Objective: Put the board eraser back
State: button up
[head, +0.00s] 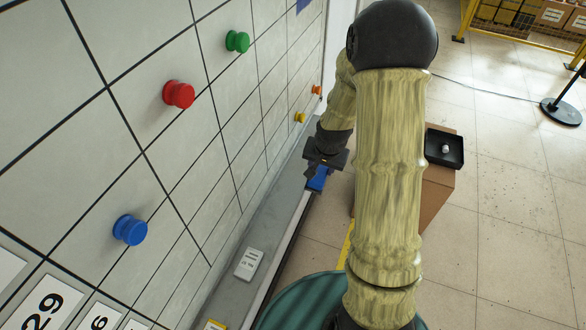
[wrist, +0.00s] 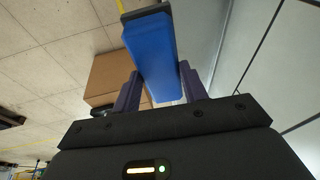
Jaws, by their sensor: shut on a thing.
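The board eraser (wrist: 150,52) is a blue block with a dark edge strip at its far end. My gripper (wrist: 158,92) is shut on it, one finger on each side, in the wrist view. In the head view the blue eraser (head: 319,179) shows below my gripper (head: 318,172), beside the outer edge of the grey tray (head: 232,290) that runs along the foot of the whiteboard (head: 140,90). My gripper hides part of the eraser there. I cannot tell whether the eraser touches the tray.
Blue (head: 130,229), red (head: 179,94) and green (head: 237,41) magnets stick out from the board. A white label card (head: 248,264) lies on the tray. A cardboard box (head: 436,185) with a black dish (head: 444,150) stands right of my arm. A green round object (head: 300,302) is at the bottom.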

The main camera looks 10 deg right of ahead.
jog(key=w+a+p, duration=0.1)
jog(key=a, duration=0.1)
jog(key=w+a+f+p, duration=0.1)
jog(key=w+a, duration=0.1)
jog(key=w+a+f+p, duration=0.1)
jog(key=w+a, duration=0.1)
jog(key=shift+a+f+p, duration=0.2)
jog(key=shift+a+p, duration=0.15)
jog(key=shift+p, duration=0.05)
jog(key=shift+f, duration=0.2)
jog(key=shift+s+f+p, duration=0.1)
jog(key=shift+f+p, duration=0.7)
jog(key=shift+f, duration=0.65)
jog(key=shift+a+f+p, duration=0.2)
jog(key=shift+f+p, duration=0.25)
jog(key=shift+f, duration=0.05)
jog(key=shift+c, duration=0.4)
jog(key=o, duration=1)
jog(key=shift+a, duration=0.1)
jog(key=shift+c, duration=0.2)
